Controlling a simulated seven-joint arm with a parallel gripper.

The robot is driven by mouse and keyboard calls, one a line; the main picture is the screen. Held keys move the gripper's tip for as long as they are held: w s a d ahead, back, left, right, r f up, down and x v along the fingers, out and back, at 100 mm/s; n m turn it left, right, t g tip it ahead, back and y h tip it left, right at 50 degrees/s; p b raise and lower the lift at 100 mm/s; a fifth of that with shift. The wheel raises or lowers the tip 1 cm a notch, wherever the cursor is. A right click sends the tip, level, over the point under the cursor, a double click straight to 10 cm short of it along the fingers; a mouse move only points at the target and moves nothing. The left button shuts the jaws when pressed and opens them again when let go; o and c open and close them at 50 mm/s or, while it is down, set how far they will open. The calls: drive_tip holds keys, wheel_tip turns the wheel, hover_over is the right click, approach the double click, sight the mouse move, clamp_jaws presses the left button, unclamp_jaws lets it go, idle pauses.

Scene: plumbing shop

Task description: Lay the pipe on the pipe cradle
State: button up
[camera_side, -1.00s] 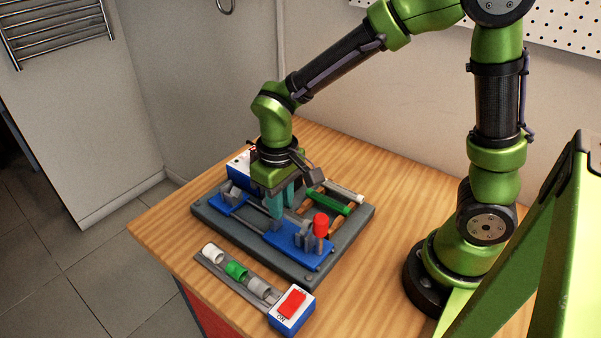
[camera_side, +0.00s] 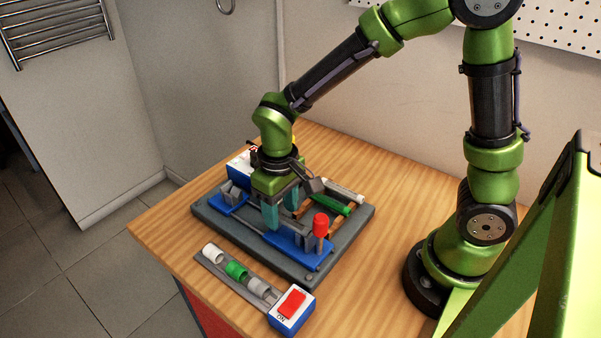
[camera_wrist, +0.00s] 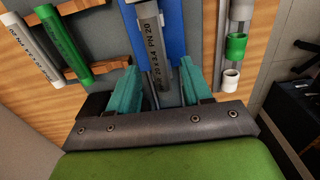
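The grey pipe (camera_wrist: 160,76), with dark print on it, lies between my fingers in the wrist view, with a gap on each side. In the side view part of the pipe (camera_side: 301,227) shows just right of the fingers, low over the cradle; the arm hides much of it. The pipe cradle has blue pads (camera_side: 287,245) and grey supports on a grey base plate. Whether the pipe is fully seated in the supports is hard to tell. My gripper (camera_side: 281,215), with teal fingers, is open and low over the cradle; its fingers show in the wrist view (camera_wrist: 160,82).
A rack with a green pipe (camera_side: 332,203) and a pale pipe (camera_side: 343,188) stands behind the cradle. A red-topped post (camera_side: 320,225) rises at its right end. A strip of fittings (camera_side: 237,270) and a red switch box (camera_side: 291,304) lie in front.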

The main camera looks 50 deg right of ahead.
wheel_tip(320, 180, up, 17)
drive_tip(key=s+d+m+t+y, duration=0.2)
drive_tip(key=s+d+m+t, duration=0.2)
drive_tip(key=s+d+t, duration=0.3)
drive_tip(key=shift+s+d+f, duration=0.45)
drive_tip(key=shift+s+d, duration=0.05)
drive_tip(key=shift+s, duration=0.2)
